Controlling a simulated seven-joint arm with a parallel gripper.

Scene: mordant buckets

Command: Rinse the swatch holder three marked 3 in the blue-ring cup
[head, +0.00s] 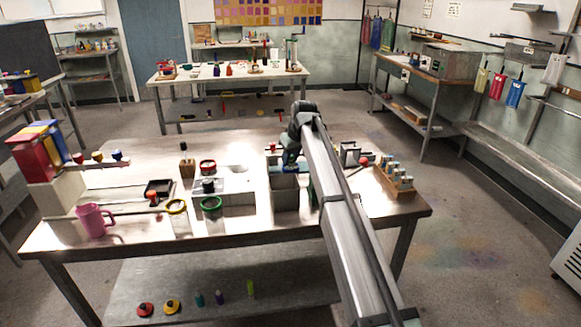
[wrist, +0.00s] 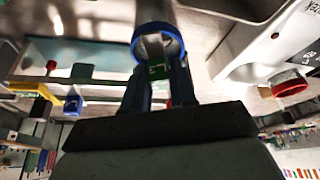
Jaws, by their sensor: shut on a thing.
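My gripper (wrist: 158,88) is shut on a small green piece with a pale mark (wrist: 157,71), which I take for the swatch holder; I cannot read its number. The blue-ring cup (wrist: 158,30) shows just beyond the fingertips in the wrist view. The held piece overlaps the ring in that view, and I cannot tell whether it is inside the cup or in front of it. In the head view my gripper (head: 290,160) is low over the table, behind a grey open box (head: 285,196), which with my arm hides most of the cup.
A green-ring cup (head: 211,204), a yellow-ring cup (head: 176,207) and a red-ring cup (head: 207,165) stand left of the box. A pink mug (head: 93,221) is at the table's left front. A wooden rack (head: 397,182) with several pale pieces stands right of my arm.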

